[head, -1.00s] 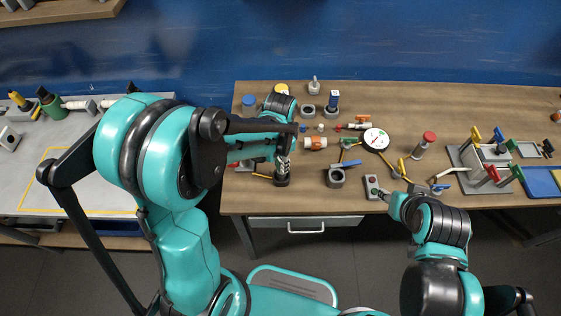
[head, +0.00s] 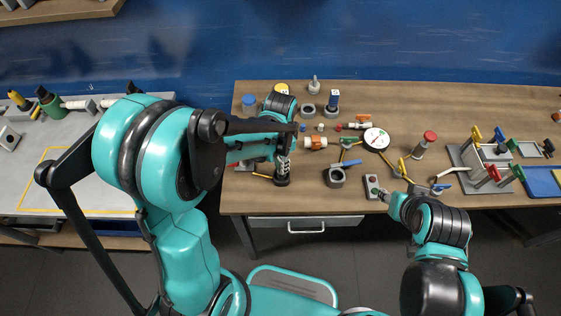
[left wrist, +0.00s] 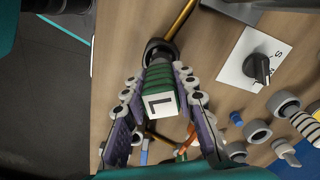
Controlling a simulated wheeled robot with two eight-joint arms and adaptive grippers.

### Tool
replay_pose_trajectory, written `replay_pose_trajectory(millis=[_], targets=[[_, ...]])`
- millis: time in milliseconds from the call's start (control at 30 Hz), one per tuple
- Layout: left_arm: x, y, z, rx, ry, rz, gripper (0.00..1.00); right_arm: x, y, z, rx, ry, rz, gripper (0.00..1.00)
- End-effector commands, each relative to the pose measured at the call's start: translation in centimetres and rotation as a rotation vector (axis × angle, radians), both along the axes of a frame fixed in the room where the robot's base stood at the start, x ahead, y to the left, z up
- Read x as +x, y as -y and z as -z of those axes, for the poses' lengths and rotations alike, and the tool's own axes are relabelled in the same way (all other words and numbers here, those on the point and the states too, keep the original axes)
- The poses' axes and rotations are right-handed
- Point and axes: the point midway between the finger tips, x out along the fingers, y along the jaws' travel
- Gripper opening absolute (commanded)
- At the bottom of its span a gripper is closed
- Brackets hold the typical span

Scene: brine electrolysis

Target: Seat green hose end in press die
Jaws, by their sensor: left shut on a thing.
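The green hose end (left wrist: 160,77) is between the purple-padded fingers of my left gripper (left wrist: 158,98) in the left wrist view. Its near face is white with a black L. Its far end meets a dark round socket (left wrist: 158,47), which looks like the press die; how deep it sits in it is hidden. In the head view my left gripper (head: 283,163) is over a dark round base (head: 281,181) near the front of the brown bench. My right gripper (head: 388,197) is beside a small button box (head: 372,187) at the front edge; its fingers are too small to read.
A round dial (head: 376,139), a red-capped cylinder (head: 424,144) and a rack with coloured handles (head: 485,160) are farther right. In the left wrist view a black knob (left wrist: 262,69) sits on a white plate.

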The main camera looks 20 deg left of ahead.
Motion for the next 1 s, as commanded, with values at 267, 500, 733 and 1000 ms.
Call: replay_pose_trajectory(millis=[267,500,733,1000], targets=[[0.0,0.0,0.8,0.0,0.0,0.0,0.0,0.0,0.0,0.8,0.0,0.0,0.0,0.4],[0.0,0.0,1.2,0.0,0.0,0.0,0.0,0.0,0.0,1.1,0.0,0.0,0.0,0.4],[0.0,0.0,1.1,0.0,0.0,0.0,0.0,0.0,0.0,1.1,0.0,0.0,0.0,0.4],[0.0,0.0,1.2,0.0,0.0,0.0,0.0,0.0,0.0,1.3,0.0,0.0,0.0,0.4]])
